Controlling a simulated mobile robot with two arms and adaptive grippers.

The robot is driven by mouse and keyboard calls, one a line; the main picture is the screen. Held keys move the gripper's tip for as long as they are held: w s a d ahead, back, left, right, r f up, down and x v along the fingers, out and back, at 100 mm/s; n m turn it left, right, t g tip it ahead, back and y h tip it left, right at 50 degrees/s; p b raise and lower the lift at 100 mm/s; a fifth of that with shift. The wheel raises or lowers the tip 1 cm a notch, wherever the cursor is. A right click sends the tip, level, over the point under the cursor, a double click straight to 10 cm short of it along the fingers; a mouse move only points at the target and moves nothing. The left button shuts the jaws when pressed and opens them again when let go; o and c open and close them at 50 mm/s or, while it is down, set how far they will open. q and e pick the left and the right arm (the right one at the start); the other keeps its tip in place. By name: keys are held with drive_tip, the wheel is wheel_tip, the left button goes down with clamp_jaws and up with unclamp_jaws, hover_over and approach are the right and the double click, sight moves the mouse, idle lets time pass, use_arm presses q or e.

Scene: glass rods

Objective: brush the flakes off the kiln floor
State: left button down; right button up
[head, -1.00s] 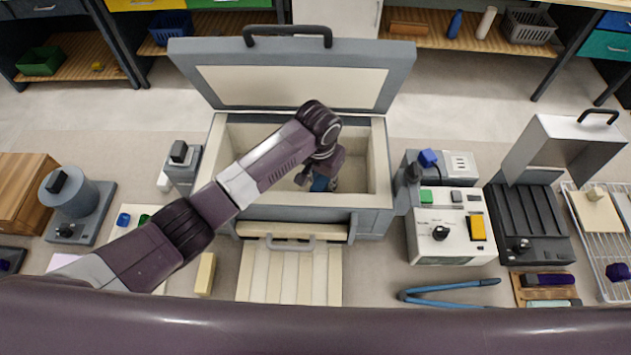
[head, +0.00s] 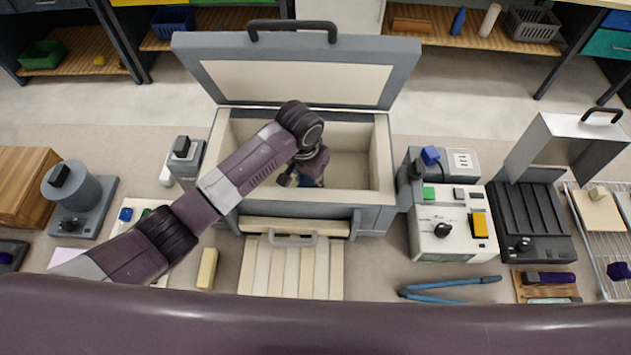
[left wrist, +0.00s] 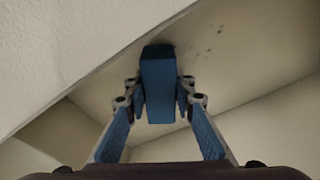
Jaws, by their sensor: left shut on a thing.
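The kiln (head: 368,208) stands open at the middle of the head view, its lid (head: 295,82) tilted back. My left arm reaches down into it. My left gripper (head: 308,181) is low inside the chamber, partly hidden by its own wrist. In the left wrist view the gripper (left wrist: 159,100) is shut on a blue brush (left wrist: 158,80), with the brush's far end at the pale kiln floor (left wrist: 240,68). Several small dark flakes (left wrist: 219,31) lie on the floor just beyond and right of the brush. My right gripper is not in view.
The kiln's pale walls (left wrist: 70,50) close in around the gripper. A control box (head: 450,225) and blue tongs (head: 450,285) are to the right. A slatted pale board (head: 290,270) lies in front, with a yellowish block (head: 207,268) left of it.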

use_arm(q)
drive_tip(key=shift+s+a+f, duration=0.1)
drive_tip(key=shift+a+f, duration=0.05)
drive_tip(key=shift+a, duration=4.95)
drive_tip(key=shift+d+r, duration=0.1)
drive_tip(key=shift+r, duration=3.05)
wheel_tip(320, 180, up, 3)
